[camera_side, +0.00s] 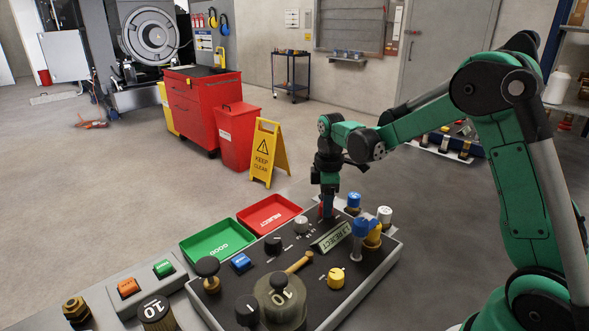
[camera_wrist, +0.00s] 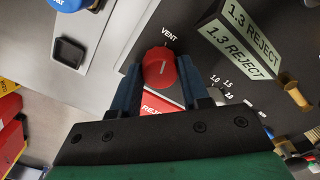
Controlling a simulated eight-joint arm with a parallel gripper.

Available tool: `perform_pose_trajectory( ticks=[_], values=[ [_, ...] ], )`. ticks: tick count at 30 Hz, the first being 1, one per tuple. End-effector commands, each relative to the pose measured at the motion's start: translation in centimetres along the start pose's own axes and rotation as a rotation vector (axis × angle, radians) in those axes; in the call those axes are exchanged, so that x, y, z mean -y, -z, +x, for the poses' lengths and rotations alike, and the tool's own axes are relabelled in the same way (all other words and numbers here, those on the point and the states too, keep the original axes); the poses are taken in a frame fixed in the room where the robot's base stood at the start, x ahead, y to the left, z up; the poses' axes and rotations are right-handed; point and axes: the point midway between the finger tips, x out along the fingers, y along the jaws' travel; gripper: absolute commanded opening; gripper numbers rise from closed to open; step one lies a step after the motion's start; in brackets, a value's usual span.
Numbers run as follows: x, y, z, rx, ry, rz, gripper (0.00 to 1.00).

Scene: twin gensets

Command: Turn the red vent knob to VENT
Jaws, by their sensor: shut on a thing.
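The red vent knob (camera_wrist: 158,68) is between the two fingers of my gripper (camera_wrist: 161,80) in the wrist view, and the fingers are closed on its sides. A short pale line on the knob's top slants up and slightly right. The word VENT (camera_wrist: 169,37) is printed on the dark panel just above the knob in that view. In the side view my gripper (camera_side: 328,207) points down at the back of the panel (camera_side: 345,287), and it hides most of the knob.
A "1.3 REJECT" block (camera_side: 333,237) stands close by on the panel. Blue-capped (camera_side: 361,228) and white-capped (camera_side: 384,213) posts stand to the right. A red REJECT tray (camera_side: 268,214) and green GOOD tray (camera_side: 218,240) lie behind left. A brass lever (camera_side: 299,262) lies nearer the front.

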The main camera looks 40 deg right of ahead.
Motion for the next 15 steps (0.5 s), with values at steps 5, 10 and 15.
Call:
perform_pose_trajectory(
  ticks=[5, 10, 15],
  values=[
    [0.01, -0.03, -0.01, 0.001, 0.001, 0.000, 0.54],
    [0.00, -0.02, 0.00, 0.001, 0.000, 0.001, 0.72],
    [0.00, -0.01, -0.02, 0.000, 0.000, 0.001, 0.72]
  ],
)
